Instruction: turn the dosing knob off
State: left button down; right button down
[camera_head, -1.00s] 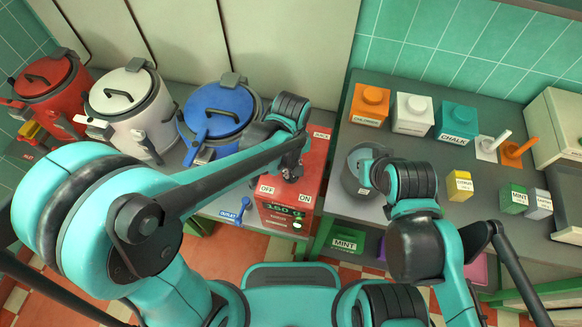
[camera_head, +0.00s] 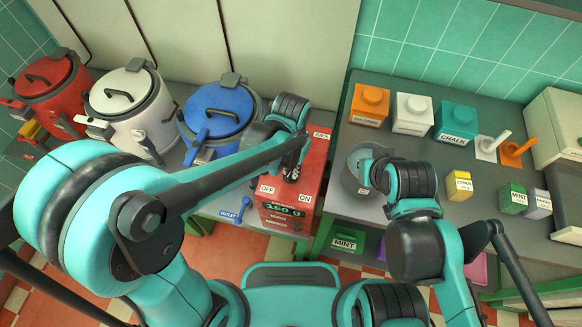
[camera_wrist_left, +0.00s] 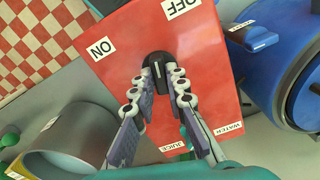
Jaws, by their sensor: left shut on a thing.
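The red dosing box (camera_head: 314,165) stands on the table, with OFF and ON labels on top and a green reading of about 160 g on its front. The black dosing knob (camera_wrist_left: 155,66) shows in the left wrist view, with a pale mark lying between the OFF label (camera_wrist_left: 181,8) and the ON label (camera_wrist_left: 102,48). My left gripper (camera_wrist_left: 157,82) is shut on the knob, one finger on each side. In the head view this gripper (camera_head: 292,170) partly hides the knob. My right wrist is over the grey pot (camera_head: 355,181); its fingers are hidden.
A blue kettle (camera_head: 219,109), a white kettle (camera_head: 125,97) and a red kettle (camera_head: 45,80) stand in a row left of the box. A blue outlet lever (camera_head: 240,211) is at the box's left. Coloured blocks, including the chalk block (camera_head: 456,119), stand on the right table.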

pick_arm(q)
jog(key=m, duration=0.5)
jog(key=shift+m, duration=0.4)
dwell(0.4)
jog(key=c, duration=1.5)
grip_release()
jog(key=shift+c, duration=0.2)
notch_tip(320, 180, up, 12)
